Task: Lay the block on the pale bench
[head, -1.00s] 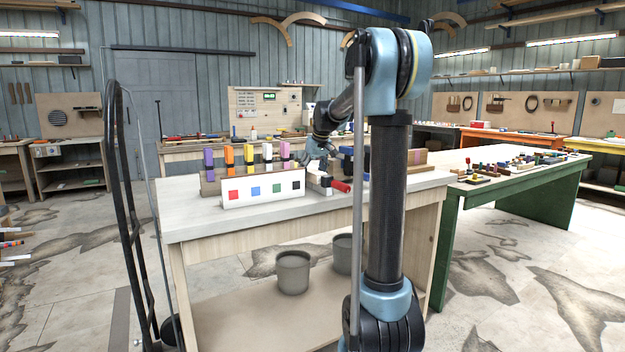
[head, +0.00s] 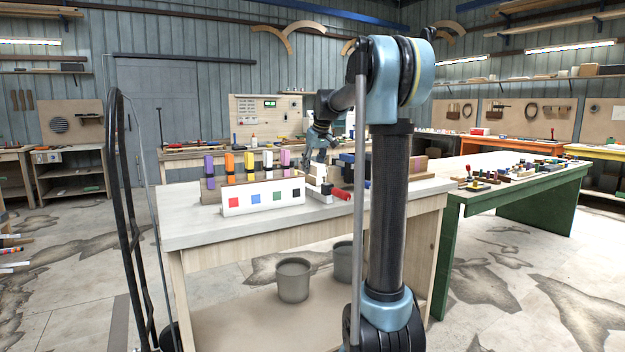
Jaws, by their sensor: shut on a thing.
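The pale bench (head: 190,229) stands in front of me, with a light top and wooden sides. My gripper (head: 320,160) is over the right part of its top, pointing down. It is shut on a small pale block (head: 318,171). The block shows just under the fingers, close above other small pieces; its lower edge and any gap to them are too small to tell. My own arm hides part of the bench top to the right.
A white rack with coloured squares (head: 263,197) stands left of the gripper, with coloured upright pieces behind it. A red cylinder (head: 341,194) lies close by at right. The bench's left front top is bare. A green-legged table (head: 540,205) with many small items stands at right.

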